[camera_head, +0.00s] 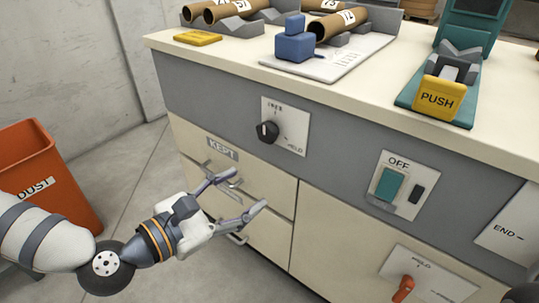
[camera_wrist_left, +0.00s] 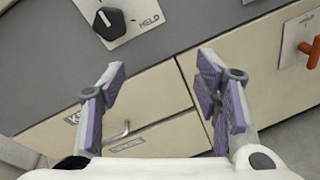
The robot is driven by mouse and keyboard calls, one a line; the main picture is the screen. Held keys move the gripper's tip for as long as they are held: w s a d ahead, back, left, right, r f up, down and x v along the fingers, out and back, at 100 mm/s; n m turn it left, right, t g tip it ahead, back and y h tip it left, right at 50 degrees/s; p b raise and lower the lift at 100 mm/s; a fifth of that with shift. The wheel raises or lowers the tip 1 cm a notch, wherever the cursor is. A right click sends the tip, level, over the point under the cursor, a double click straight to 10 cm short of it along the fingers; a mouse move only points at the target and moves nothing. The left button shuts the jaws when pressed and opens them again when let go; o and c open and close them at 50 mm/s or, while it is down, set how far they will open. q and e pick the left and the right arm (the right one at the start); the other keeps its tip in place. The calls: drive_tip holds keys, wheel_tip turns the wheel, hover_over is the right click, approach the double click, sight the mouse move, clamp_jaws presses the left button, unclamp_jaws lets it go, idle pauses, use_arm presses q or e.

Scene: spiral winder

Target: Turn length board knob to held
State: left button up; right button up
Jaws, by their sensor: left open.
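A black knob (camera_head: 267,131) sits on a white plate (camera_head: 297,120) on the cabinet's grey front band, below a white board (camera_head: 345,58) with a blue block. The plate reads HELD at its lower right; a word above the knob is hard to read. In the left wrist view the knob (camera_wrist_left: 108,23) shows at the top left, with a white mark near its upper-left side, away from HELD. My left gripper (camera_head: 247,190) is open and empty, below and in front of the knob, not touching it. Its spread fingers (camera_wrist_left: 162,70) show in the left wrist view. My right gripper is not in view.
A red-orange handle (camera_head: 404,289) on another plate, also marked HELD, is lower right. An OFF switch (camera_head: 388,184) and a yellow PUSH block (camera_head: 438,97) are at right. Drawers with handles lie behind my left gripper. An orange dust bin (camera_head: 45,170) stands at left.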

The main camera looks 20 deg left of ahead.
sight(265, 133)
use_arm(q)
drive_tip(key=w+a+r+n+t+y, duration=0.1)
drive_tip(key=w+a+r+n+t, duration=0.1)
drive_tip(key=w+a+r, duration=0.15)
drive_tip(key=x, duration=1.1)
drive_tip(key=shift+r, duration=0.4)
drive_tip(key=shift+s, duration=0.1)
drive_tip(key=c, duration=1.1)
